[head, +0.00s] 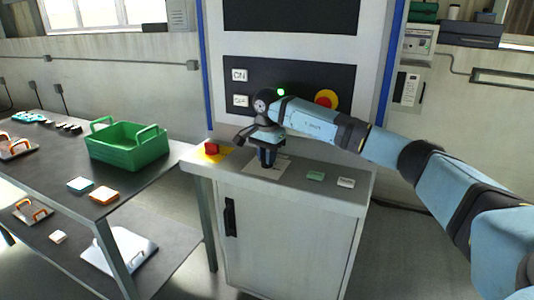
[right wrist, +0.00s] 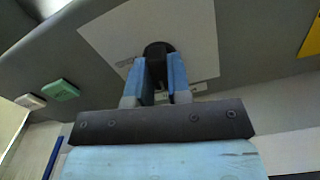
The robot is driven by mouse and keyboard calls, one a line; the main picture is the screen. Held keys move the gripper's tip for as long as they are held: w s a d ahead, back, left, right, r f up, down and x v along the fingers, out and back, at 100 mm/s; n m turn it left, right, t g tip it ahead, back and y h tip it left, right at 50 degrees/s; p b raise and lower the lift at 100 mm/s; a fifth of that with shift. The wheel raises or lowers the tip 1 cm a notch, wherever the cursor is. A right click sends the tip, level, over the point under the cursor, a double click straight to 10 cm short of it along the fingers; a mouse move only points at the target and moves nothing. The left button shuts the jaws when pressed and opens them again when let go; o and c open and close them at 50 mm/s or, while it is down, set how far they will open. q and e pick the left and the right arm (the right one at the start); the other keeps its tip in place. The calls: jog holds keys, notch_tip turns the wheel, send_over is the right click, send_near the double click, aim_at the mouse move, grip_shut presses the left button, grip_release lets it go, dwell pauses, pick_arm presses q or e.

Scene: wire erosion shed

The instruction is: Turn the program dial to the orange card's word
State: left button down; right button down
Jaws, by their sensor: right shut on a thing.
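The program dial is a dark round knob (right wrist: 158,48) on a white sheet or plate (right wrist: 198,28) with small print, on the cabinet top. In the head view the plate (head: 273,172) shows, but the dial is mostly hidden by my gripper. My right gripper (head: 267,160) points down over the plate; in the right wrist view its two blue fingers (right wrist: 161,70) are shut on the dial from either side. A flat orange piece (head: 104,195), perhaps the orange card, lies on the left bench; no word on it is readable. My left gripper is not in view.
A red knob on a yellow plate (head: 213,151) stands left of the dial. A green piece (head: 316,176) and a white piece (head: 346,183) lie right of it. Behind is a black panel with a red button (head: 326,99). A green crate (head: 127,146) stands on the left bench.

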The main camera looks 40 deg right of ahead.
jog(key=m+p, duration=0.1)
jog(key=m, duration=0.1)
jog(key=shift+r+m, duration=0.15)
jog(key=shift+m, duration=0.25)
jog(key=shift+m+p, duration=0.65)
jog(key=shift+m, duration=0.25)
jog(key=m+p, duration=0.1)
jog(key=m, duration=0.1)
jog(key=shift+m, duration=0.4)
jog(key=m+p, duration=0.1)
jog(key=m, duration=0.1)
jog(key=shift+m, duration=0.3)
jog(key=m+p, duration=0.1)
jog(key=m, duration=0.2)
jog(key=shift+m+p, duration=0.3)
jog(key=shift+p, duration=0.05)
jog(key=shift+m, duration=0.8)
jog(key=shift+m+p, duration=0.55)
jog(key=shift+m, duration=0.45)
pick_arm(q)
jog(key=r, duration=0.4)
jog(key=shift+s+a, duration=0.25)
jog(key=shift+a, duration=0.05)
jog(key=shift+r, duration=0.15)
pick_arm(e)
jog(key=shift+m, duration=0.3)
